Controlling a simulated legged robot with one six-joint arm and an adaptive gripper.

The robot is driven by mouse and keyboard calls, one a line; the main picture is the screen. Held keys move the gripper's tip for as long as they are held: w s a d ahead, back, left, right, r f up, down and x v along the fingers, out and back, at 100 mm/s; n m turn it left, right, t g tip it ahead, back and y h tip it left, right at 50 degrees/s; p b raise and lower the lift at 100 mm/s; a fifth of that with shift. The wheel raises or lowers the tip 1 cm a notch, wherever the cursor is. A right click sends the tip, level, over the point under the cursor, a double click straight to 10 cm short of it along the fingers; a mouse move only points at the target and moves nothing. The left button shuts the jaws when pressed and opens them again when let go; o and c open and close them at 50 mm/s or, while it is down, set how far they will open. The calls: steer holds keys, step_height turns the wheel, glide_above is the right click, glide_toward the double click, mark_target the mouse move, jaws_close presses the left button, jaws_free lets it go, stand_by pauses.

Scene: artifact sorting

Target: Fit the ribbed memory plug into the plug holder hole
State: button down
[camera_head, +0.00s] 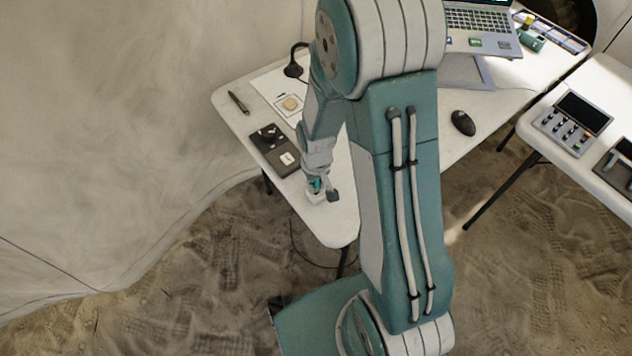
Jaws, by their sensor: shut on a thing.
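My gripper (323,188) is low over the front left corner of the white table, pointing down. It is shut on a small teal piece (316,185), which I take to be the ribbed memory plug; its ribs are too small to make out. A small white block (316,199) is on the table directly below the gripper. It may be the plug holder, but its hole cannot be seen. I cannot tell whether the teal piece touches the block, sits in it or is above it.
A black plate (262,143) with small parts lies left of the gripper. A pen (239,102), a black lamp (294,68) and a mouse (463,123) are on the table. A laptop (480,20) stands farther back. My arm hides the table's middle.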

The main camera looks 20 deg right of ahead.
steer(key=c, duration=0.6)
jaws_free()
steer(key=shift+c, duration=0.2)
steer(key=shift+a, duration=0.1)
steer(key=shift+r, duration=0.15)
step_height(320, 180, up, 12)
steer(key=s+r+m+t, duration=0.1)
steer(key=s+r+t, duration=0.4)
steer(key=s+r, duration=0.9)
step_height(320, 180, up, 4)
steer(key=shift+r+t, duration=0.15)
steer(key=shift+t, duration=0.15)
